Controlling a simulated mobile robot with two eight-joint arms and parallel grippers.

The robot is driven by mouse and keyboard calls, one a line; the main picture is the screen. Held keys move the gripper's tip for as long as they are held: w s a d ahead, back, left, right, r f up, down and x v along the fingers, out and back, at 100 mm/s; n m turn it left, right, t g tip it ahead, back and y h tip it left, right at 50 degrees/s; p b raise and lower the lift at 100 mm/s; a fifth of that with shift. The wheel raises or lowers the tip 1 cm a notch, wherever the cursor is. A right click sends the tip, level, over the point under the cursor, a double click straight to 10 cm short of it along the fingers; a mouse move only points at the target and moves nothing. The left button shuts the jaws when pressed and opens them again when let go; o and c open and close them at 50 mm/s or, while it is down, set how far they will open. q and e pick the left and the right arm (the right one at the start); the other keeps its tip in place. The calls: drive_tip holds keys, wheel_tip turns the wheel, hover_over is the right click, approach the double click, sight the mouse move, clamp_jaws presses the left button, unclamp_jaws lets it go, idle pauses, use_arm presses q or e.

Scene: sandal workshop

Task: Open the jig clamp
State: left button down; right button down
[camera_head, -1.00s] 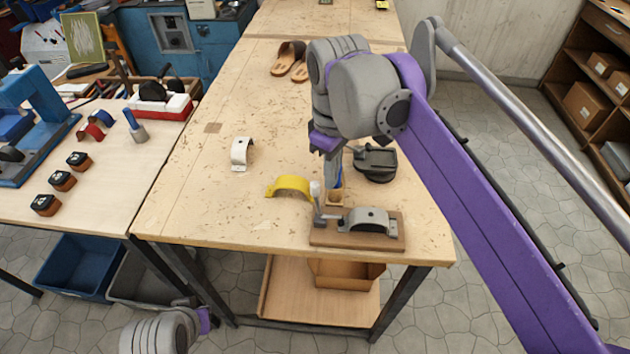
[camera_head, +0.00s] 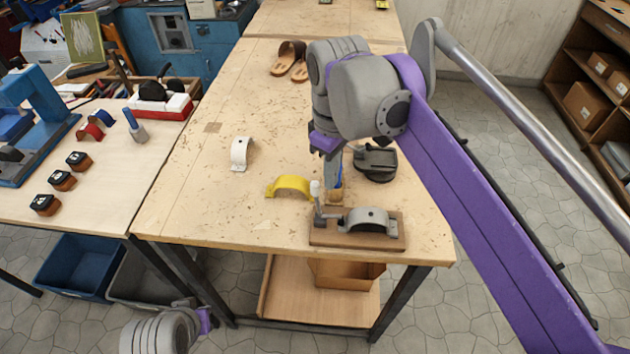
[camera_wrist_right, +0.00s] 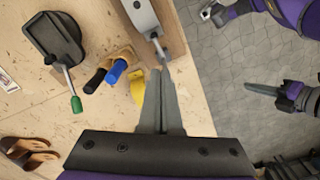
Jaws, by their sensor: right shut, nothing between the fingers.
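The jig (camera_head: 318,241) is a wooden board at the bench's near right, with a grey curved strap (camera_head: 368,221) on it. Its clamp lever stands up at the board's left end with a pale grip (camera_head: 315,188); it also shows in the right wrist view (camera_wrist_right: 159,46). My right gripper (camera_head: 333,190) points down just behind and right of this grip. In the right wrist view its closed fingers (camera_wrist_right: 164,78) are empty, close to the lever; contact cannot be told. My left gripper (camera_head: 205,319) hangs low in front of the bench, its fingers unclear.
A yellow strap (camera_head: 290,186) lies left of the lever, and a white strap (camera_head: 240,153) farther left. A pen holder (camera_wrist_right: 121,58) with blue and black handles and a dark round-based tool (camera_head: 375,163) stand close behind.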

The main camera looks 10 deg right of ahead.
drive_tip(key=shift+f+b, duration=1.05)
drive_tip(key=shift+f, duration=1.15)
drive_tip(key=shift+a, duration=0.1)
